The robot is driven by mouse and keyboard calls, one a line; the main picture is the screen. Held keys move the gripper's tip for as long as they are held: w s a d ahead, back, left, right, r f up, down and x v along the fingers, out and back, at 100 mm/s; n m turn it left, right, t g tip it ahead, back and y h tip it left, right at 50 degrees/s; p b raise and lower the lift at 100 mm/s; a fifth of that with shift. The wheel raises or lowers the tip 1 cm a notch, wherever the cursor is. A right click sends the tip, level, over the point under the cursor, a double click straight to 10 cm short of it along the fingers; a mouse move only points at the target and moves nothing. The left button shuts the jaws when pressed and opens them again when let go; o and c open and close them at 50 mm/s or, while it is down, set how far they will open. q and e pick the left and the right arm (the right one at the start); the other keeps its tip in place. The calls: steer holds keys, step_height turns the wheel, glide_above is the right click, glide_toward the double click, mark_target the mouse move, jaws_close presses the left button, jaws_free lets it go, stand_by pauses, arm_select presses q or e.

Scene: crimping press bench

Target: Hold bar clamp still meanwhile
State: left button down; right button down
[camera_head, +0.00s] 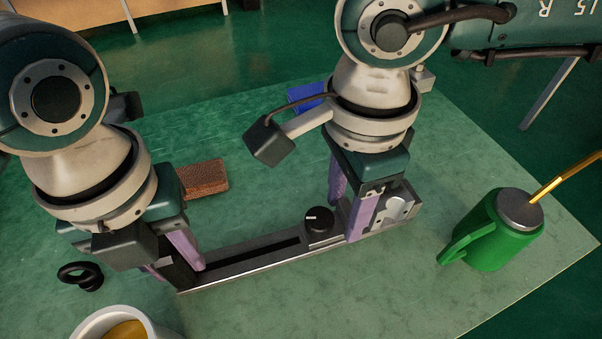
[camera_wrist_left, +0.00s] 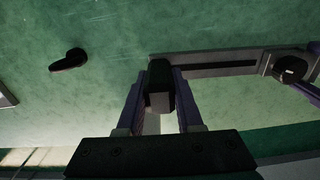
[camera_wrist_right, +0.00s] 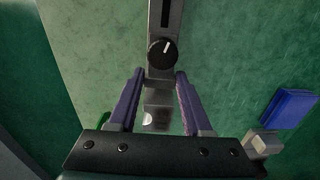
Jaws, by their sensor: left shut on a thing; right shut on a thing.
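The bar clamp (camera_head: 240,266) is a long grey metal bar with a dark slot, lying on the green bench top. A black round knob (camera_head: 319,220) with a white mark sits towards its right end. My left gripper (camera_head: 178,262) is shut on the black jaw block at the clamp's left end; the block (camera_wrist_left: 160,86) shows between the purple fingers in the left wrist view. My right gripper (camera_head: 350,212) is shut on the clamp's right end, a silver block (camera_wrist_right: 157,98) between its fingers in the right wrist view. The fingers hide part of both ends.
A green mug-like container (camera_head: 494,240) with a grey top and a gold rod stands at right. A brown block (camera_head: 204,178) and a blue box (camera_head: 308,97) lie behind the clamp. A black ringed item (camera_head: 80,275) and a white cup (camera_head: 112,322) are at left. The bench (camera_head: 360,290) in front is clear.

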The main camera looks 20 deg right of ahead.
steer(key=shift+w+d, duration=0.1)
steer(key=shift+d, duration=0.9)
steer(key=shift+c, duration=1.6)
jaws_free()
steer(key=shift+a, duration=0.1)
step_height(320, 180, up, 12)
